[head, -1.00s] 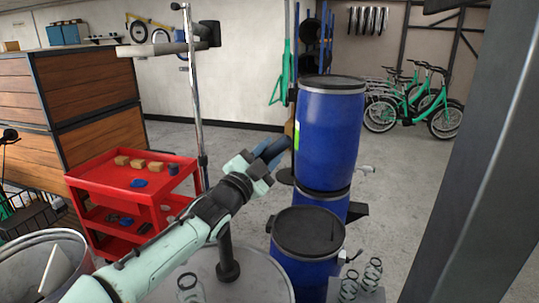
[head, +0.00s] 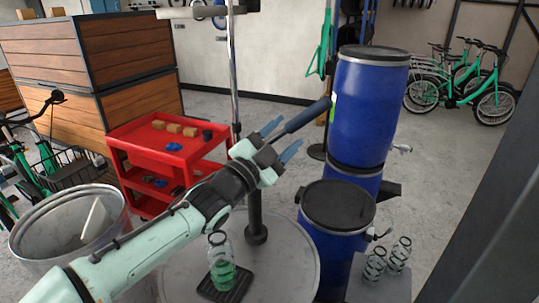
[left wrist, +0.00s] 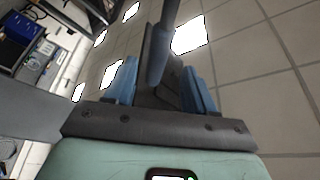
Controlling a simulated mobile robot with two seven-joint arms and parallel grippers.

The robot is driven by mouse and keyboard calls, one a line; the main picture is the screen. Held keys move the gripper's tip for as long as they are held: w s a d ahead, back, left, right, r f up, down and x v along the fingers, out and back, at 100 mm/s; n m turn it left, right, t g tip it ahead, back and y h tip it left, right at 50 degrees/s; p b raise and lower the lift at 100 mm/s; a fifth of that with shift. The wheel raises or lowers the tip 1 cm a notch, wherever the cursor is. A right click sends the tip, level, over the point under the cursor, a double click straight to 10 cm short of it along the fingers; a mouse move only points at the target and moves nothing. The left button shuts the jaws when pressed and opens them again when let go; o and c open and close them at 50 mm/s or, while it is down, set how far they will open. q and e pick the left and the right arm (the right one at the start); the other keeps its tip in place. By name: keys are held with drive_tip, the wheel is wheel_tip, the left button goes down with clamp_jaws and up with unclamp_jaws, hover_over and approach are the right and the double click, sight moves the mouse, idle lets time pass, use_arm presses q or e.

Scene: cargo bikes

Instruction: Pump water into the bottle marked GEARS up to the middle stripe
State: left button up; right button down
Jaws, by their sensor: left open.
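My left gripper (head: 281,138) is open, with its blue fingers on either side of a dark bar (head: 308,115) like a pump handle. The left wrist view also shows this bar (left wrist: 160,45) between the fingers; contact is unclear. A dark post with a round foot (head: 256,222) stands below on a round grey top. A clear bottle (head: 219,252) stands upright on a black tray (head: 226,293) there, its lower part greenish. Two clear bottles with dark stripes (head: 375,264) (head: 400,253) stand at the right. I cannot read any bottle's marking. My right gripper is not in view.
Blue barrels (head: 369,108) (head: 335,245) stand close to the right of the round top (head: 295,262). A red cart (head: 160,157) with small blocks is behind on the left. A grey bin (head: 115,222) stands at front left. Open floor lies behind.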

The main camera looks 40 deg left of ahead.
sight(314, 115)
use_arm(q)
drive_tip(key=v, duration=0.5)
drive_tip(key=shift+b, duration=0.3)
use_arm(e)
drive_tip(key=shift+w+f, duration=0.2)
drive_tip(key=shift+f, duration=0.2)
use_arm(q)
drive_tip(key=shift+w, duration=0.1)
wheel_tip(314, 115, up, 6)
drive_tip(key=a+m+g+h+p, duration=0.1)
drive_tip(key=m+g+h+p, duration=0.1)
drive_tip(key=h+p, duration=0.25)
drive_tip(key=w+d, duration=0.1)
drive_tip(key=w, duration=0.3)
drive_tip(key=w+d+f+g+h+p, duration=0.1)
drive_tip(key=w, duration=0.4)
drive_tip(key=w+d+f+g+p, duration=0.1)
drive_tip(key=w, duration=0.3)
drive_tip(key=shift+w+d+f, duration=0.1)
drive_tip(key=shift+w+d, duration=0.05)
drive_tip(key=shift+w, duration=0.05)
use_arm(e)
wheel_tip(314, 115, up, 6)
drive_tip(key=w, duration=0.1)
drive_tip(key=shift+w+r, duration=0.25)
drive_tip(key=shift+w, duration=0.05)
use_arm(q)
clamp_jaws()
